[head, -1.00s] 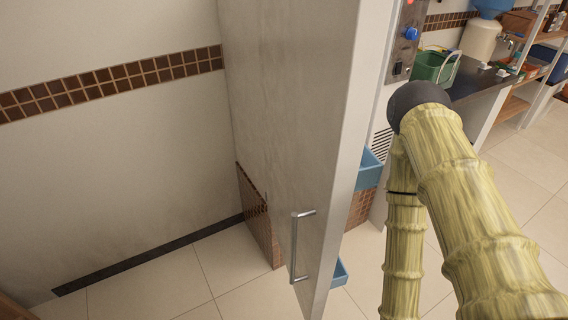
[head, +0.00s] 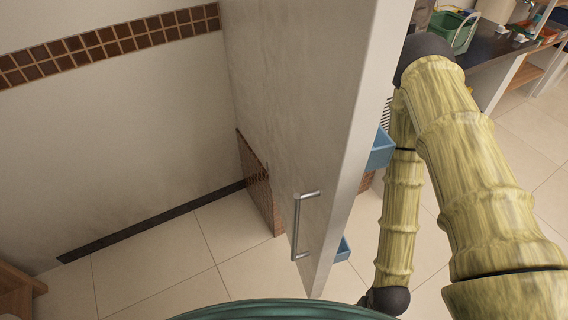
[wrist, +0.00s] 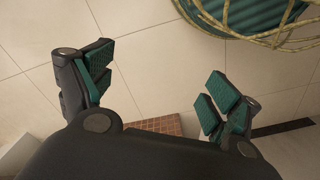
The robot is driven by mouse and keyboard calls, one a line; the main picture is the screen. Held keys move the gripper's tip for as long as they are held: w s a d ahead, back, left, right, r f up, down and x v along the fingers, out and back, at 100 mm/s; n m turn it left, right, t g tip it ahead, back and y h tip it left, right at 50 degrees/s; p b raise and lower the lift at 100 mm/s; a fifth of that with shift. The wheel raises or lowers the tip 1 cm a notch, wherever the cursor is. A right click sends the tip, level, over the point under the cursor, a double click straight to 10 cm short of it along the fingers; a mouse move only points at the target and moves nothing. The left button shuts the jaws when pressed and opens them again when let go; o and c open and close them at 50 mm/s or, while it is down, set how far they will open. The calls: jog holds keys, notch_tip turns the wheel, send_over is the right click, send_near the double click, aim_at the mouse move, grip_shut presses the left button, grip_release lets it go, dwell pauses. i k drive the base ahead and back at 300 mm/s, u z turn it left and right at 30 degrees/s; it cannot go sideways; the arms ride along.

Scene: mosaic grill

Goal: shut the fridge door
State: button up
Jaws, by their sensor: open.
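The fridge door (head: 310,120) stands open as a tall grey panel in the middle of the head view, edge partly toward me. Its metal bar handle (head: 298,225) is on the left-facing side, near the lower free edge. Blue door bins (head: 381,150) stick out on its right-facing side. My arm hangs to the right of the door, on the bin side, with a visible gap at the lower part. My gripper (wrist: 160,88) is open in the wrist view, with nothing between its fingers. The gripper's fingers are not visible in the head view. The fridge interior is hidden.
A white wall (head: 120,150) with a brown tile band is at left. A brown-tiled low block (head: 258,185) is behind the door's foot. A dark counter (head: 490,45) with a green bucket (head: 450,30) is at the back right. Tiled floor is clear at left and right.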

aim_at(329, 66)
jog(key=z, duration=0.35)
jog(key=k, duration=1.05)
jog(key=u, duration=0.7)
